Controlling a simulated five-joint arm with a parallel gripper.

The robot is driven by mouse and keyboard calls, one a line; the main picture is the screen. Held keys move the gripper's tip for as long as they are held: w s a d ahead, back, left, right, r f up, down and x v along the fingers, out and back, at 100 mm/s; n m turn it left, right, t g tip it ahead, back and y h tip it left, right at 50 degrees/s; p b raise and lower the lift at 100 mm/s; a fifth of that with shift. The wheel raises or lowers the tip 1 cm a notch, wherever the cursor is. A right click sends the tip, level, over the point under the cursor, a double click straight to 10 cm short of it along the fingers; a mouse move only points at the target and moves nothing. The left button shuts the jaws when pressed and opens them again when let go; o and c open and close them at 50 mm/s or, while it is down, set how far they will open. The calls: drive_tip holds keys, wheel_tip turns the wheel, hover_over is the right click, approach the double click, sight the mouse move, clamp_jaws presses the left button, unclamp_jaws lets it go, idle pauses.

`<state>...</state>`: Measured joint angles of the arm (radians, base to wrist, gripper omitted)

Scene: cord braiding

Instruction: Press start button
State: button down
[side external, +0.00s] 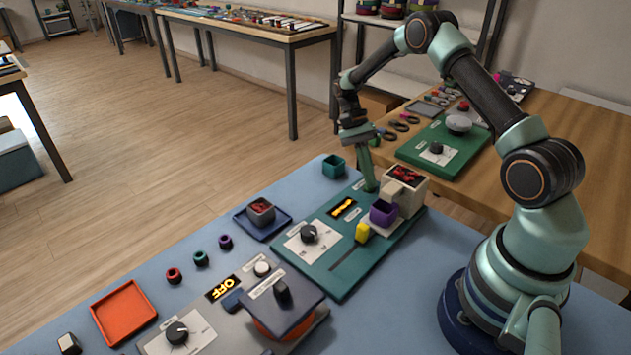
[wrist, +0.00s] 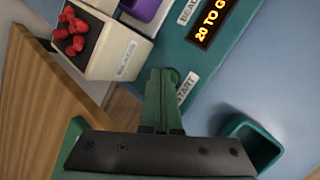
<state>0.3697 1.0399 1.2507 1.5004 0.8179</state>
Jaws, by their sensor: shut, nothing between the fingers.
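My gripper (side external: 370,187) points down at the far edge of the teal machine panel (side external: 340,285), beside the white bead box. In the wrist view its green fingers (wrist: 162,76) are together with nothing between them. The fingertips are at the START label (wrist: 186,87), which lies just to their right.
A white box of red beads (side external: 407,178) stands close right of my gripper, with a purple cup (side external: 383,213) in front. A teal cup (side external: 334,166) stands left of the gripper. A yellow slider (side external: 362,232) and black knob (side external: 308,234) are on the panel.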

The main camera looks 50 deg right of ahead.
drive_tip(key=shift+r, duration=0.75)
drive_tip(key=shift+r, duration=2.5)
drive_tip(key=a+r+n+t+h, duration=0.2)
drive_tip(key=a+r+n+t, duration=0.4)
drive_tip(key=r, duration=0.6)
drive_tip(key=s+a+r+n+t, duration=0.4)
drive_tip(key=s+a+n+t, duration=0.2)
drive_tip(key=s+a+n, duration=0.1)
drive_tip(key=shift+s+a+n+t+h, duration=0.3)
drive_tip(key=shift+a, duration=0.2)
